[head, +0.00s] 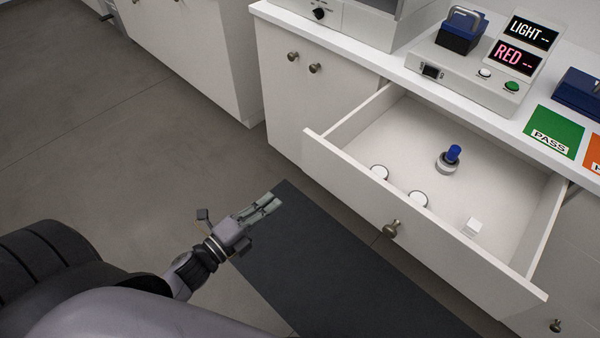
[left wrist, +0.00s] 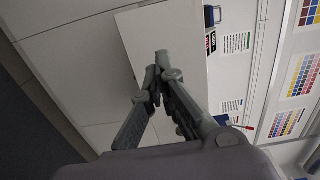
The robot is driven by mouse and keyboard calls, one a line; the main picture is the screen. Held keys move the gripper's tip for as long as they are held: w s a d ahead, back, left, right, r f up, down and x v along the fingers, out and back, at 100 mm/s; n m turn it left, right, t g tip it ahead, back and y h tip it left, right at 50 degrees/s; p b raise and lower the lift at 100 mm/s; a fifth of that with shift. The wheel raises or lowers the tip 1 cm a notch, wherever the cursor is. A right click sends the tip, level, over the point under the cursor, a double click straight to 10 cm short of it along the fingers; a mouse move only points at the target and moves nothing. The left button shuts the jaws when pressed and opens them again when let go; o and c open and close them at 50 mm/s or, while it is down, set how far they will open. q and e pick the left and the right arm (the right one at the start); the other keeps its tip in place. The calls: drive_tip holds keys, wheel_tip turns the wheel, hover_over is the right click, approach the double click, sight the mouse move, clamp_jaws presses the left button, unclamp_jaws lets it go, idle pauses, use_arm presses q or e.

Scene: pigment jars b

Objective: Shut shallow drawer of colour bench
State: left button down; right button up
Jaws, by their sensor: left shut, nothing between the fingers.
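The shallow drawer (head: 345,190) of the colour bench is pulled well out in the head view, with a round knob (head: 391,229) on its front. My right gripper is not in view.
The bench top (head: 400,70) carries a device with LIGHT and RED displays (head: 518,47) and a green PASS card (head: 554,132). Closed cabinet doors (head: 300,100) stand left of the drawer.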

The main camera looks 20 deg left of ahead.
sight(318, 164)
use_arm(q)
drive_tip(key=p+x, duration=0.2)
drive_tip(key=x, duration=1.2)
drive_tip(key=shift+d+r, duration=0.1)
drive_tip(key=shift+r, duration=0.05)
drive_tip(key=shift+w, duration=0.1)
